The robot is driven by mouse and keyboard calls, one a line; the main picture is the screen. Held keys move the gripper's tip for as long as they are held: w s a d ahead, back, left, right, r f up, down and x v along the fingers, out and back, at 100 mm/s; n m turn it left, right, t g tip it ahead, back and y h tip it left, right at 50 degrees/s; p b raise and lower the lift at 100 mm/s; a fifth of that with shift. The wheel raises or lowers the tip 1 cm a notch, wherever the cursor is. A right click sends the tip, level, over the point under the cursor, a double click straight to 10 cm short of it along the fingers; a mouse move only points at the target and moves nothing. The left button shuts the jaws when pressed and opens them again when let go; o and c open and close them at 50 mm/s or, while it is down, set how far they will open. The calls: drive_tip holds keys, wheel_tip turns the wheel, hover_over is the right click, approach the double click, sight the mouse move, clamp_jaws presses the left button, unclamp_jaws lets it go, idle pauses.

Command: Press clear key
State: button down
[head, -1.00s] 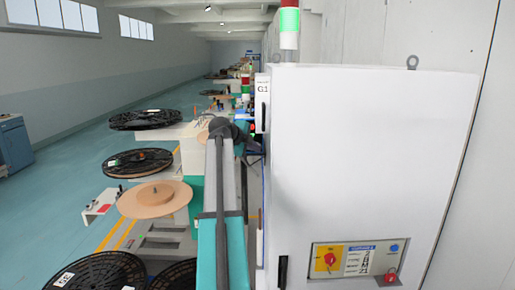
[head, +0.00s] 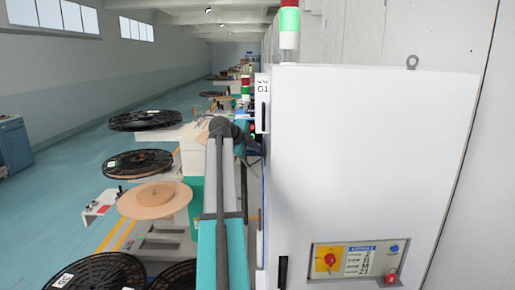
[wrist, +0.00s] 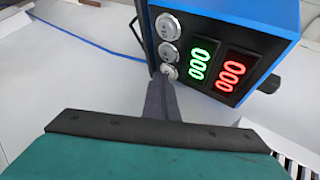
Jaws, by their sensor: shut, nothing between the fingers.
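In the wrist view a blue-cased counter box (wrist: 262,22) has a dark face with a column of three silver round keys: a top key (wrist: 168,26), a middle key (wrist: 169,53) and a lower key (wrist: 170,72). Their labels are too small to read, so I cannot tell which is the clear key. My gripper (wrist: 163,80) is shut and empty, its tips at the lower key and partly covering it. I cannot tell whether they touch it. In the head view my arm hides most of the counter.
A green display (wrist: 200,63) and a red display (wrist: 232,72) sit right of the keys. A blue cable (wrist: 90,40) lies to the left. In the head view a tall white cabinet (head: 365,160) stands close on the right, with reels (head: 138,163) on the left.

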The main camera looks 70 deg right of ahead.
drive_tip(key=shift+a, duration=0.1)
drive_tip(key=shift+s+a+b, duration=0.25)
drive_tip(key=shift+a+b, duration=0.15)
drive_tip(key=shift+a, duration=0.25)
drive_tip(key=shift+s+a+b, duration=0.15)
drive_tip(key=shift+s+a, duration=0.15)
drive_tip(key=shift+a, duration=0.5)
drive_tip(key=shift+s+a+b, duration=0.2)
drive_tip(key=shift+s+a, duration=0.15)
drive_tip(key=shift+a, duration=0.4)
drive_tip(key=shift+s+a+b, duration=0.15)
drive_tip(key=shift+s+a, duration=0.15)
drive_tip(key=shift+a, duration=0.5)
